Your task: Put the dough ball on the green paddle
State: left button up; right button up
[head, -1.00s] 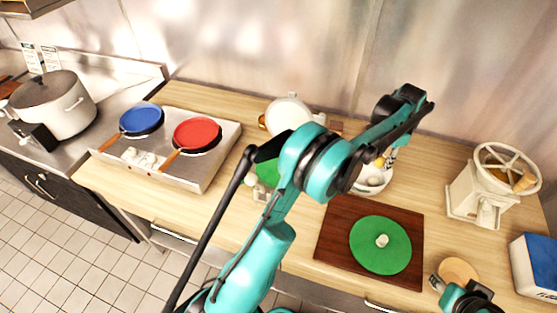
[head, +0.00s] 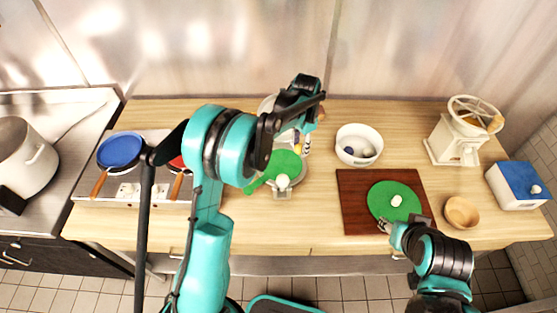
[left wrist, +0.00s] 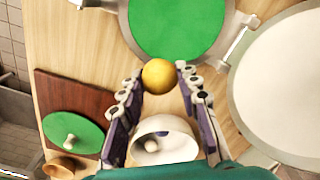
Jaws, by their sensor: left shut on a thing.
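My left gripper (head: 302,146) is shut on a yellow dough ball (left wrist: 159,76), which sits between the fingertips in the left wrist view. A green paddle (head: 285,163) with a handle lies on a grey round pan left of the white bowl in the head view. The paddle's green face (left wrist: 180,22) is just beyond the ball in the wrist view; the ball looks held above and apart from it. My right gripper (head: 386,227) is at the lower left edge of a green disc (head: 380,205); its jaw opening is unclear.
The green disc lies on a brown board (head: 355,225) with a pale lump on it. A white bowl (head: 343,155) holds small balls. A grinder (head: 452,140), a wooden bowl (head: 461,212) and a blue-topped box (head: 518,187) stand right. A burner with a blue pan (head: 121,150) stands left.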

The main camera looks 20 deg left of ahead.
pick_arm(q)
send_over(282, 164)
notch_tip(282, 164, down, 4)
jog(key=shift+r, duration=0.1)
jog(key=shift+w+f+b, duration=0.1)
jog(key=shift+f+b, duration=0.4)
jog(key=shift+f, duration=1.55)
jog(key=shift+f, duration=0.15)
jog(key=o, duration=1.1)
